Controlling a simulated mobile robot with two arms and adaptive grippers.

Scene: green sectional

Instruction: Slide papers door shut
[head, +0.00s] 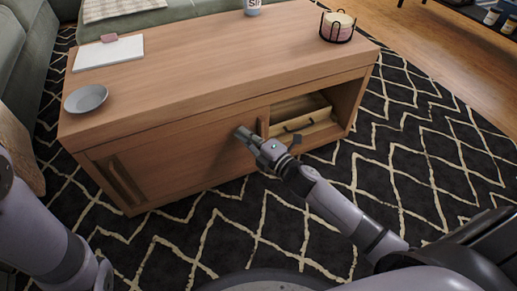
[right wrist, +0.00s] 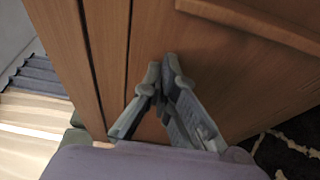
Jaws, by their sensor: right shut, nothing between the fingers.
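The wooden coffee table (head: 215,65) has a sliding door panel (head: 185,155) across the left and middle of its front. One vertical handle (head: 122,180) is near the panel's left end, another vertical handle (head: 262,127) at its right edge. To the right is an open compartment (head: 335,100). No label shows which door is for papers. My right gripper (head: 243,133) is shut and empty, just left of the right-hand handle. In the right wrist view its fingertips (right wrist: 163,72) are at the wooden face; contact is unclear. A wooden strip, perhaps the handle (right wrist: 255,24), runs beside them. My left gripper is out of view.
A light wooden drawer or box (head: 308,132) with a dark handle is inside the open compartment. A grey plate (head: 86,98), a white pad (head: 108,53) and a candle holder (head: 338,27) are on the tabletop. Patterned rug (head: 430,150) lies clear at right; a green sofa (head: 22,50) is at left.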

